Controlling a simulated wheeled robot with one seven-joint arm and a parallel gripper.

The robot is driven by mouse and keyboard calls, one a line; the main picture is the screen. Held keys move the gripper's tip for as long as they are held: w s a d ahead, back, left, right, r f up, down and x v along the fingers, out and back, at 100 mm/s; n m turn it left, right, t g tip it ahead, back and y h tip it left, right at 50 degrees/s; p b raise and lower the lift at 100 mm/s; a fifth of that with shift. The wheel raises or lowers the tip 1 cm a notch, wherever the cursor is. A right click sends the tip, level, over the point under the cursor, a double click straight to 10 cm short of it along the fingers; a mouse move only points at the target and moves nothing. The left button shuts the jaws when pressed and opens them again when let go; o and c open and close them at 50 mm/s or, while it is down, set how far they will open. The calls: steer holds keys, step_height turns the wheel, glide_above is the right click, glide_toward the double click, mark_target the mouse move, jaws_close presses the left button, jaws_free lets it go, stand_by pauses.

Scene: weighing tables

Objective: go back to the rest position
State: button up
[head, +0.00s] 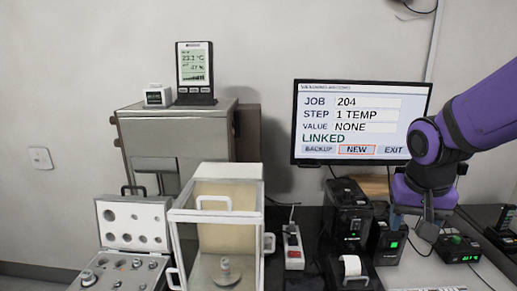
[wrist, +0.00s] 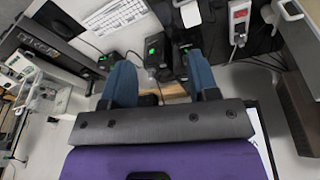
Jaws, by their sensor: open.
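My gripper (head: 413,222) hangs below my purple arm at the right of the head view, in front of the lower right corner of the monitor and above the small black devices. In the wrist view my gripper (wrist: 160,78) shows two blue fingers, spread apart with nothing between them. Beyond the fingers is a black device with a green light (wrist: 155,48). I cannot tell whether the fingertips touch any device.
The monitor (head: 360,92) reads JOB 204, STEP 1 TEMP, VALUE NONE, LINKED. A glass-sided balance (head: 175,240), an open weight case (head: 150,212) and a metal cabinet (head: 190,123) stand left. A keyboard (wrist: 115,15) lies near the devices. A power strip (head: 293,250) stands mid-table.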

steer(key=s+d+r+n+t+y, duration=0.1)
steer(key=s+r+n+t, duration=0.2)
steer(key=s+r, duration=0.7)
steer(key=shift+s+r+n, duration=0.25)
steer(key=shift+s+n, duration=0.05)
steer(key=shift+s, duration=0.5)
